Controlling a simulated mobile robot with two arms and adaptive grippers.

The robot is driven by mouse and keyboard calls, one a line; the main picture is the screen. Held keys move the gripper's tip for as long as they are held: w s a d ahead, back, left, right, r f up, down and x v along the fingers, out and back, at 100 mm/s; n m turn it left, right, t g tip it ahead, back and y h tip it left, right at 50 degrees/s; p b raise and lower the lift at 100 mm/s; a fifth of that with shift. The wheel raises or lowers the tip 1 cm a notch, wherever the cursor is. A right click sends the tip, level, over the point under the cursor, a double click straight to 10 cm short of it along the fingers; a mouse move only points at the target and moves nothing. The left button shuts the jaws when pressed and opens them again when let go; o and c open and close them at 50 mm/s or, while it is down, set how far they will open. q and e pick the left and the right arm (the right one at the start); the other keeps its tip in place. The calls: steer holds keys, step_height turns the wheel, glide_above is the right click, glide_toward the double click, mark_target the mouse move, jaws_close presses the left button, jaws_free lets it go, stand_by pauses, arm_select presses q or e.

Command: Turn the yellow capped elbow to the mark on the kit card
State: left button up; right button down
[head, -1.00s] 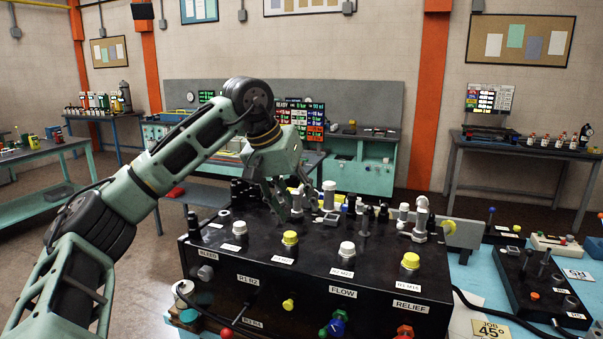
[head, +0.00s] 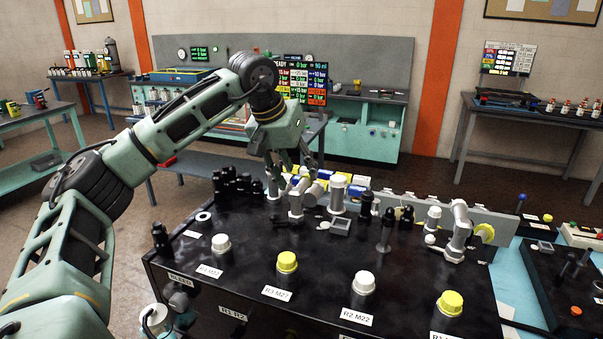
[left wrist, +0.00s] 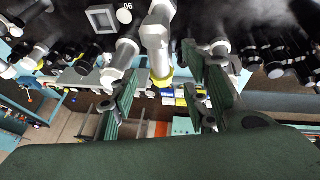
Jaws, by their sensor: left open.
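My left gripper (head: 291,168) is open above the back row of fittings on the black bench block. In the left wrist view its two fingers (left wrist: 160,68) stand apart on either side of a pale grey elbow (left wrist: 157,38) with a yellow cap (left wrist: 161,76). I cannot tell whether they touch it. In the head view grey elbows (head: 296,201) stand just below the gripper, which partly hides them. The kit card and my right gripper are not in view.
White and yellow knobs, including a yellow one (head: 287,262), line the block's front (head: 250,285). A square grey tray (head: 340,227) lies near the elbows.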

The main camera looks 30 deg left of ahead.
mark_target(302, 179)
arm_select(q)
steer(key=x, duration=0.2)
steer(key=shift+w+a+f+p, duration=0.15)
steer(key=shift+w+f+p, duration=0.1)
steer(key=shift+w+p, duration=0.05)
steer(key=shift+w+f, duration=0.3)
steer(key=shift+f, duration=0.15)
steer(key=shift+s, duration=0.1)
steer(key=shift+c, duration=0.3)
steer(key=c, duration=0.6)
jaws_close()
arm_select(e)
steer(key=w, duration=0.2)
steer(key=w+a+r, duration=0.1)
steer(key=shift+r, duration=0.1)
